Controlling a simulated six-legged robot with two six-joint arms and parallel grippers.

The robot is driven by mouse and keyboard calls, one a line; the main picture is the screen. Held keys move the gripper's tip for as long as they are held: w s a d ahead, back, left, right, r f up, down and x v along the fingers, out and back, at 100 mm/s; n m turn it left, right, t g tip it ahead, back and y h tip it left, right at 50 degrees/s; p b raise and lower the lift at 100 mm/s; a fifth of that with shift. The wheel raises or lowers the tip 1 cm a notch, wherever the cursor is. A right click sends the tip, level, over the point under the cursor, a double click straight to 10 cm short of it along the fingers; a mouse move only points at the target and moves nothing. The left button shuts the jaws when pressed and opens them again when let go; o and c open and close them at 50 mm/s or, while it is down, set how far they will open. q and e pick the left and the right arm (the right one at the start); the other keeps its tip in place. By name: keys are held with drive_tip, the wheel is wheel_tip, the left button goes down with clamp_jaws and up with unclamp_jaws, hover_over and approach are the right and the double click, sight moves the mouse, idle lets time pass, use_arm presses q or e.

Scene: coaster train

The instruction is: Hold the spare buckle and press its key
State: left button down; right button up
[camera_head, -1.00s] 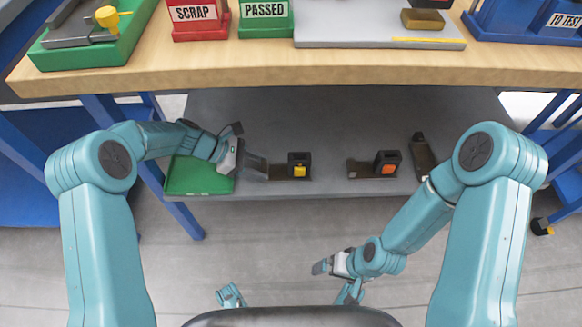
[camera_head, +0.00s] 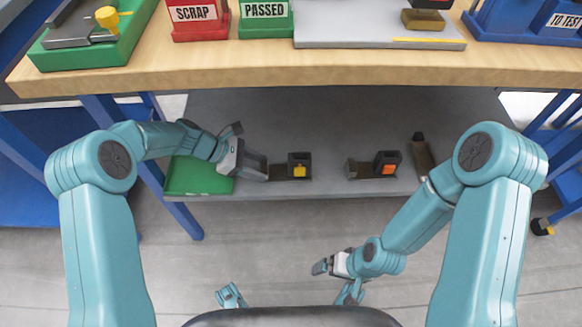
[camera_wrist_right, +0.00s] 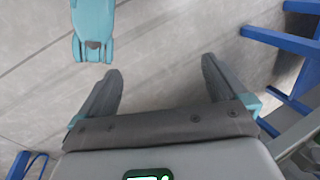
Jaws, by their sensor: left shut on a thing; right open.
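A dark buckle (camera_head: 297,160) with a yellow key (camera_head: 299,171) stands on the grey lower shelf. Its brown base reaches left towards my left gripper (camera_head: 266,170), which is shut on the end of that base. The fingertips hide part of the base; the key side is clear of them. A second dark buckle (camera_head: 387,158) with an orange key (camera_head: 388,168) stands to the right on the same shelf. My right gripper (camera_head: 319,268) is low in front of the shelf, away from both buckles. In the right wrist view its fingers (camera_wrist_right: 162,68) are apart with only floor between them.
A green tray (camera_head: 185,186) lies on the shelf (camera_head: 330,115) beneath my left wrist. A dark part (camera_head: 423,155) stands at the shelf's right. The wooden bench top (camera_head: 330,62) overhangs behind, with a red SCRAP bin (camera_head: 198,32) and green PASSED bin (camera_head: 264,32).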

clamp_jaws()
idle(1.8)
